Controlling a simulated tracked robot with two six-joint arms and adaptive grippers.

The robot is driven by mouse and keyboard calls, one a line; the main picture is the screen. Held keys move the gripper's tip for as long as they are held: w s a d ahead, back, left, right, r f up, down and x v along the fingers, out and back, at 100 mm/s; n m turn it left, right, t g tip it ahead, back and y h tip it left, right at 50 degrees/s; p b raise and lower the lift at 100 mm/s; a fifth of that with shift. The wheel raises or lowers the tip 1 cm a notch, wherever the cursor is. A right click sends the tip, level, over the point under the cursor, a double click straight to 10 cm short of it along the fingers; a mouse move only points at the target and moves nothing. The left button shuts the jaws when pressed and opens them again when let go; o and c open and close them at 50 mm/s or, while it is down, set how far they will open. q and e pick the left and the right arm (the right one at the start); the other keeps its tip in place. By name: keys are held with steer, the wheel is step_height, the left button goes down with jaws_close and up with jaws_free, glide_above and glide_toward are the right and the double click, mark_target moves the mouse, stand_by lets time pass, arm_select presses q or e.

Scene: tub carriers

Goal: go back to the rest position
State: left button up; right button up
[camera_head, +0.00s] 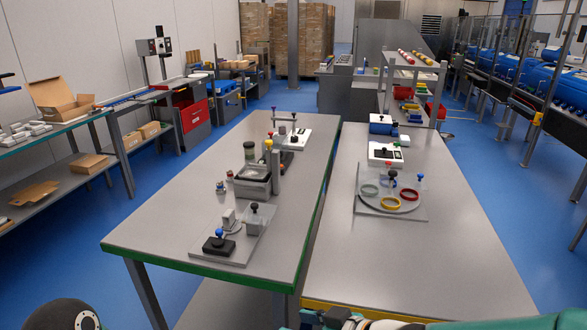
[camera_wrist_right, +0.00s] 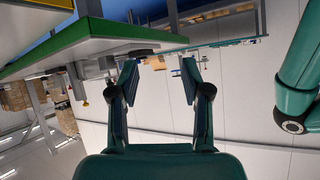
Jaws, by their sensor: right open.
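In the right wrist view my right gripper (camera_wrist_right: 159,80) is open, with nothing between its two dark fingers. In the head view teal parts of my own arm show along the bottom right edge, and a dark round part of mine at the bottom left. I see no fingers of my left gripper in either view.
Two long grey tables stand ahead: the left green-edged table (camera_head: 160,235) holds several fixtures, and the right table (camera_head: 420,275) holds a plate with coloured rings (camera_head: 405,213). Their near ends are mostly bare. A shelf bench (camera_head: 75,118) stands at the left, with blue floor between.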

steer(key=s+d+f+m+g+h, duration=0.1)
steer(key=s+d+f+m, duration=0.2)
steer(key=f, duration=0.6)
steer(key=s+d+f+m+g+h, duration=0.1)
steer(key=s+d+f+m+g, duration=0.15)
steer(key=f, duration=0.55)
steer(key=s+d+f+m+g+h, duration=0.1)
steer(key=s+d+f+m+h, duration=0.2)
steer(key=f, duration=0.6)
steer(key=s+d+f+m+g, duration=0.2)
steer(key=s+f, duration=0.4)
steer(key=s, duration=0.2)
steer(key=shift+d+h, duration=0.2)
steer(key=shift+h, duration=0.1)
steer(key=shift+m, duration=0.25)
